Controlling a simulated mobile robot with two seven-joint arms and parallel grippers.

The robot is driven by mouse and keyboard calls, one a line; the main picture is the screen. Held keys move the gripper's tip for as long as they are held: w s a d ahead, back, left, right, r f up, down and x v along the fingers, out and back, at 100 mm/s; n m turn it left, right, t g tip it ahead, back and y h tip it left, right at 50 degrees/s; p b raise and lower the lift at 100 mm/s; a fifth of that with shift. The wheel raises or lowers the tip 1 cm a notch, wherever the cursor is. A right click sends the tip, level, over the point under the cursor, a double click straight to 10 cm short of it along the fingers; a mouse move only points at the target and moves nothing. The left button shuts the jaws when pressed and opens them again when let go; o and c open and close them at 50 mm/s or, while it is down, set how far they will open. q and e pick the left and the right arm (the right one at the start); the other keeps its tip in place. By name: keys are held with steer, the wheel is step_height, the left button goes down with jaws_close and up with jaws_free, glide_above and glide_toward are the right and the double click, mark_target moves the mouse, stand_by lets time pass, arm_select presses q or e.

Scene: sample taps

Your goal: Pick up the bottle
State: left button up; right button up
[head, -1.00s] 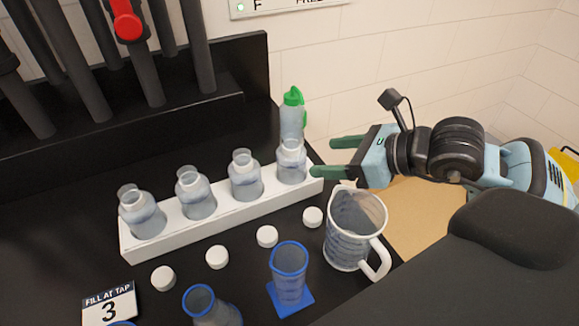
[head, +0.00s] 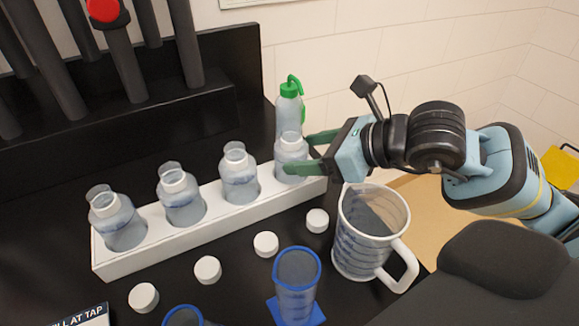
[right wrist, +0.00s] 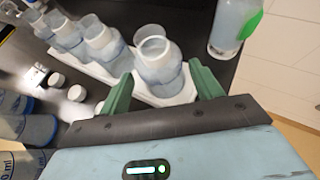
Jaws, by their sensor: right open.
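Several clear open-necked bottles stand upright in a row in a white rack (head: 160,246). The rightmost bottle (head: 291,154) is at the rack's right end. My right gripper (head: 313,152) is open, and its green fingers reach to this bottle from the right. In the right wrist view the bottle (right wrist: 160,70) stands between the two fingers (right wrist: 160,88), with gaps visible on both sides. The other bottles (head: 239,174) (head: 180,197) (head: 118,219) stand further left in the rack. My left gripper is not in view.
A green-topped wash bottle (head: 288,108) stands just behind the rightmost bottle. A clear jug (head: 363,240) and a blue-rimmed cylinder (head: 296,280) stand in front. Several white caps (head: 266,244) lie before the rack. Dark tap pipes (head: 120,65) rise at the left.

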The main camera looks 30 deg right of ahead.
mark_target(283, 155)
steer(key=shift+w+a+f, duration=0.1)
steer(key=shift+w+f, duration=0.1)
steer(key=shift+w, duration=0.1)
steer(key=shift+p+x, duration=0.4)
steer(key=shift+x, duration=2.2)
steer(key=shift+r, duration=0.1)
steer(key=c, duration=0.7)
